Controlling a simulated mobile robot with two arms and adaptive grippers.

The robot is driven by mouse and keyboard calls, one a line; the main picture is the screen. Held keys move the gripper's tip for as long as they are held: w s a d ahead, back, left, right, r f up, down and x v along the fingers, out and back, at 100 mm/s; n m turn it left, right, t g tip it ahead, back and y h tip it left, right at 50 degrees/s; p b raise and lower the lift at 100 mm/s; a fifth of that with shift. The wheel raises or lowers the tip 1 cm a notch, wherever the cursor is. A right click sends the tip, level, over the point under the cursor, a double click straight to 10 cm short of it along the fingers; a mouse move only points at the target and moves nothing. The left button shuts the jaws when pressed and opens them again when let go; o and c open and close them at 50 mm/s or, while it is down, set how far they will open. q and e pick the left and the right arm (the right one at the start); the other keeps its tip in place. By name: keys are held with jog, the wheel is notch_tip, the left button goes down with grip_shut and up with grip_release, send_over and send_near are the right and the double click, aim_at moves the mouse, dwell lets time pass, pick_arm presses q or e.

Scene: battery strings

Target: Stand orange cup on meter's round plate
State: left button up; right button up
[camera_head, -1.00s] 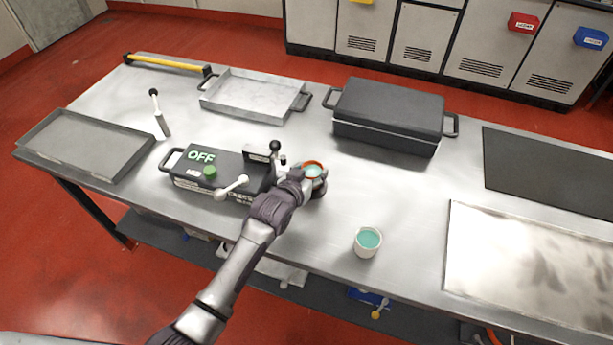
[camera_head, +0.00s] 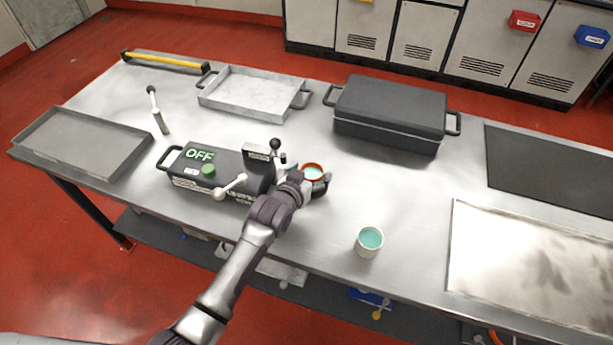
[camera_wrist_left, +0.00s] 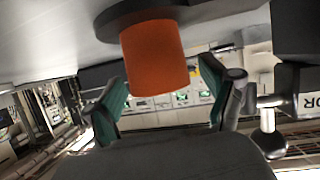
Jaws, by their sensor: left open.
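The orange cup (camera_head: 314,173), with a pale teal inside, stands upright at the right end of the black meter (camera_head: 225,178) marked OFF. In the left wrist view, which is upside down, the orange cup (camera_wrist_left: 153,58) rests with its base on a dark round plate (camera_wrist_left: 185,14). My left gripper (camera_head: 308,184) is at the cup, reaching from the front. In the left wrist view its green-padded fingers (camera_wrist_left: 161,82) are spread on either side of the cup, with gaps visible. The arm and fingers hide part of the cup and plate in the head view. My right gripper is out of view.
A white cup (camera_head: 369,243) with teal inside stands at the table's front. The meter's black-knobbed post (camera_head: 276,150) and white crank (camera_head: 231,187) are close left of my gripper. A black case (camera_head: 388,115) and grey tray (camera_head: 250,96) lie behind.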

pick_arm(q)
jog(key=v, duration=1.2)
jog(key=shift+r, duration=0.15)
